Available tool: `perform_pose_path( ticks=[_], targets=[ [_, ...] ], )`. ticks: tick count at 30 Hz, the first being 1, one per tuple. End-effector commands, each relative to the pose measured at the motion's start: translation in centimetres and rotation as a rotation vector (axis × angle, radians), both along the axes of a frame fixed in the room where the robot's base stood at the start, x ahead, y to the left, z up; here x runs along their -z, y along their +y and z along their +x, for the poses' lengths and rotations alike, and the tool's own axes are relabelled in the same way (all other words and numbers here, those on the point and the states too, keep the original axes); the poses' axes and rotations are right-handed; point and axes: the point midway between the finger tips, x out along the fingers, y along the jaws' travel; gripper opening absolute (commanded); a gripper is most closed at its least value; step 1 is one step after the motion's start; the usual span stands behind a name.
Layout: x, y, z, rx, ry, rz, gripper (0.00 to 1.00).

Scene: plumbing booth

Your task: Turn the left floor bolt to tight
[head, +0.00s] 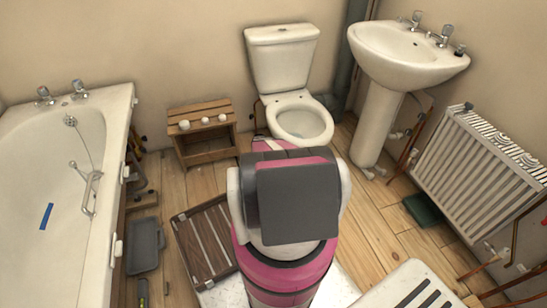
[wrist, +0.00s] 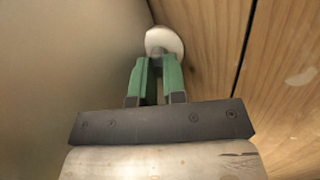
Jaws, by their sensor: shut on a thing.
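The toilet (head: 282,58) stands against the back wall in the head view. Its lower base and the floor bolts are hidden there behind my arm. In the wrist view my gripper (wrist: 158,62) has its green fingers close together, shut on a white round-headed piece that I take to be the left floor bolt (wrist: 164,39). The white head shows just beyond the fingertips, close to the wooden floor. A smooth beige-grey surface, perhaps the toilet's base, fills the left of the wrist view. How far the bolt is turned cannot be seen.
A wooden crate (head: 206,153) with small white pieces on top stands left of the toilet. A slatted wooden mat (head: 203,240) and a grey tray (head: 145,245) lie near the bathtub (head: 105,205). The basin pedestal (head: 375,130) and radiator (head: 480,165) stand to the right.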

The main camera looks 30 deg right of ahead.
Motion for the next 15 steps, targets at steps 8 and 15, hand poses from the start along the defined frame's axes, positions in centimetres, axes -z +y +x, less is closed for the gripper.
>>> perform_pose_path(
  ticks=[8, 15],
  targets=[
    [0.0, 0.05, -0.07, 0.003, 0.0, 0.001, 0.22],
    [-0.18, 0.13, 0.0, 0.001, 0.0, 0.0, 0.22]
  ],
)
